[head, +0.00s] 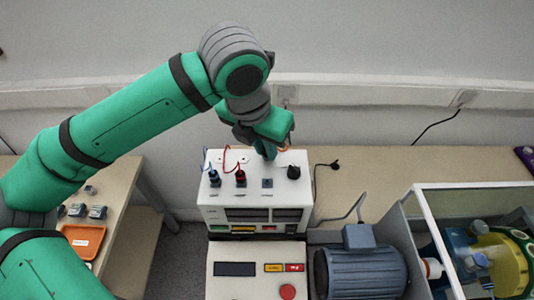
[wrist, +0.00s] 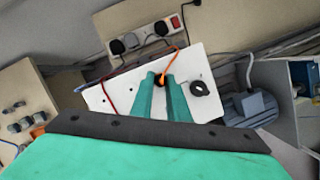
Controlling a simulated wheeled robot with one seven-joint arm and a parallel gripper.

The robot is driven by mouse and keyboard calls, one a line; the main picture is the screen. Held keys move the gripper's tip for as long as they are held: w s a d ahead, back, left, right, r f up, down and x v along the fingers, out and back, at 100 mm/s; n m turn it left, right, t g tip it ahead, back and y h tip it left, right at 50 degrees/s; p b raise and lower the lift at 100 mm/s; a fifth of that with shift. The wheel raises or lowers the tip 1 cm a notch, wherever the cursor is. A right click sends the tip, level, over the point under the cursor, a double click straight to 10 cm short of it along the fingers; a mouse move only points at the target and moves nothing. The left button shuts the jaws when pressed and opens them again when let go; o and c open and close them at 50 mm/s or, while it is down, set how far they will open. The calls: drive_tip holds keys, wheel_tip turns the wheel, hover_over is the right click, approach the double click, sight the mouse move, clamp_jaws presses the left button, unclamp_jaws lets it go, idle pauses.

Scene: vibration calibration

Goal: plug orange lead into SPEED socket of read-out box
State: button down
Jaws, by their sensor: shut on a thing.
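The read-out box (head: 254,204) is white, with a blue plug (head: 214,177) and a red plug (head: 240,178) standing in its top at the left. A bare dark socket (head: 267,183) lies to their right; its label is too small to read. My gripper (head: 268,153) points down over the back edge of the box top, behind that socket. In the wrist view my gripper (wrist: 160,82) is shut on the end of the orange lead (wrist: 178,47). The plug is mostly hidden between the fingertips, and the lead runs up and away behind.
A black knob (head: 294,172) stands at the right of the box top. A red lead (wrist: 106,97) loops at its left. A motor (head: 360,272) and a clear-walled case (head: 440,240) stand at right. An orange tray (head: 82,240) lies on the left bench. A power strip (wrist: 147,38) is behind.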

drive_tip(key=shift+r, duration=0.1)
drive_tip(key=shift+r, duration=1.65)
drive_tip(key=shift+s, duration=0.1)
drive_tip(key=shift+s+r, duration=0.2)
drive_tip(key=shift+s, duration=0.8)
drive_tip(key=shift+s+r, duration=0.25)
drive_tip(key=shift+s, duration=0.8)
drive_tip(key=shift+s+r, duration=0.2)
drive_tip(key=shift+s, duration=0.8)
drive_tip(key=shift+s+f, duration=0.15)
drive_tip(key=shift+s, duration=0.1)
drive_tip(key=shift+f, duration=1.5)
drive_tip(key=shift+x, duration=0.95)
drive_tip(key=shift+s+a+f, duration=0.1)
drive_tip(key=shift+a, duration=0.1)
